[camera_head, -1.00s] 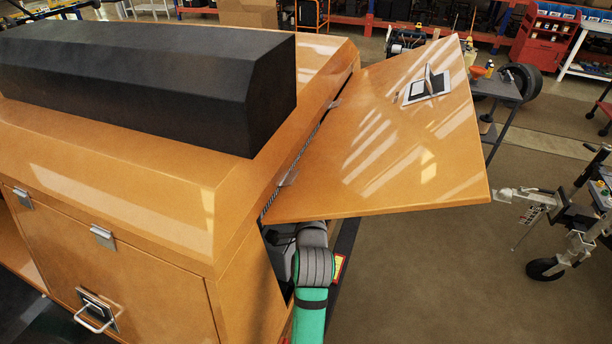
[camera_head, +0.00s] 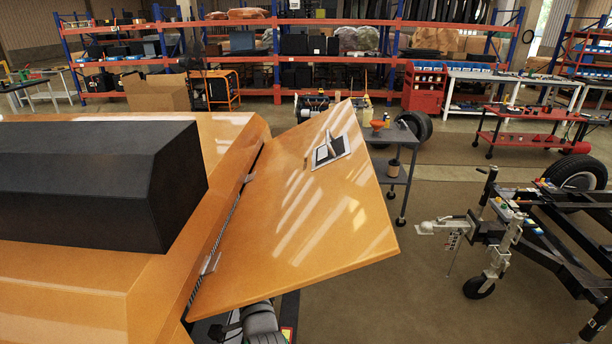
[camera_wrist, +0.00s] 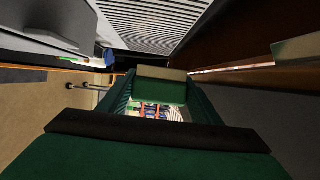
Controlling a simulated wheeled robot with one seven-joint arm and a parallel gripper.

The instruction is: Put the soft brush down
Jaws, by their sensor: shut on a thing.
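In the wrist view my gripper (camera_wrist: 160,92) has its green fingers closed on the sides of a block with a beige top band and a green lower face, which appears to be the soft brush (camera_wrist: 161,73). The brush is held out ahead of the palm, and I see no surface touching it. In the head view the gripper and brush are hidden under the raised orange door (camera_head: 290,215) of the light tower cabinet (camera_head: 70,290); only a grey joint of my arm shows below the door.
A slatted grey grille (camera_wrist: 155,20) lies beyond the brush in the wrist view, with dark panels at the right. A dark box (camera_head: 110,185) tops the cabinet. A grey cart (camera_head: 395,160) and a trailer frame (camera_head: 540,225) stand to the right, with open floor between.

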